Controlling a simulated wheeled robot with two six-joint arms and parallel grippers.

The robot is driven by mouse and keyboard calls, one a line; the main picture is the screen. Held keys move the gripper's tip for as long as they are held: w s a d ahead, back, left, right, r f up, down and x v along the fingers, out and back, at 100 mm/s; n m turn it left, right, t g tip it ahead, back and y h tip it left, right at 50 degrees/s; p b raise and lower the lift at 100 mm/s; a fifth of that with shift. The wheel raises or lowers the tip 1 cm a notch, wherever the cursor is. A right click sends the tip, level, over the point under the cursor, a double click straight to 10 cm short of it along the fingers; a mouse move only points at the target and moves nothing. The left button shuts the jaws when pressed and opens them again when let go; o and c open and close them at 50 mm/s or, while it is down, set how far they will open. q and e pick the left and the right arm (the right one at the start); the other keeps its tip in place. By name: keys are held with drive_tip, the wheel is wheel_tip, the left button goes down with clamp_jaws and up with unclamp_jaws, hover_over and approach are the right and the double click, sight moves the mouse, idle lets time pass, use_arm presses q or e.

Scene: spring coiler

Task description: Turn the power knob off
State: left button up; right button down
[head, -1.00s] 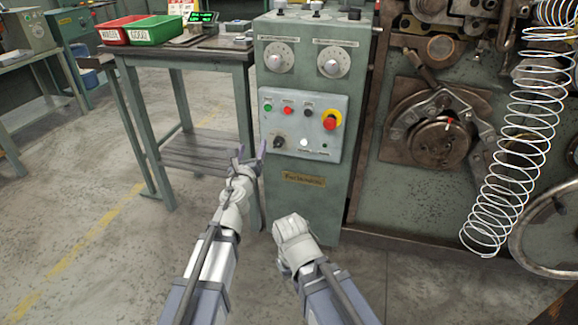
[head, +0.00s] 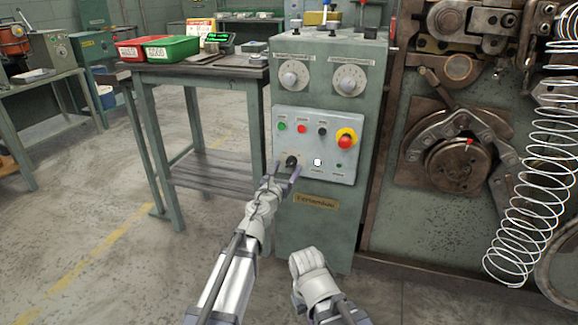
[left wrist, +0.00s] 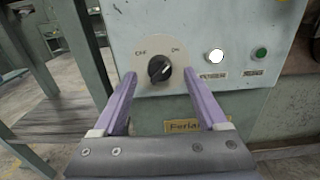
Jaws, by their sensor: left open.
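The power knob (head: 291,161) is a black rotary knob at the lower left of the light control panel (head: 334,178). In the left wrist view the knob (left wrist: 160,69) sits on a pale plate marked OFF at left and ON at right, and its white line points to the upper right. My left gripper (head: 284,170) is open at the knob in the head view. In the left wrist view its purple fingers (left wrist: 160,92) stand either side of the knob, apart from it. My right gripper (head: 306,262) is low before the cabinet; its fingertips are not clear.
A red emergency button (head: 346,138) and several small buttons are on the same panel. A white lamp (head: 317,162) is lit right of the knob. A side table (head: 196,75) with red and green bins stands left. A large wire spring (head: 545,170) hangs at right.

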sight(291, 163)
use_arm(q)
drive_tip(key=x, duration=0.3)
drive_tip(key=shift+s, duration=0.1)
drive_tip(key=shift+c, duration=0.4)
clamp_jaws()
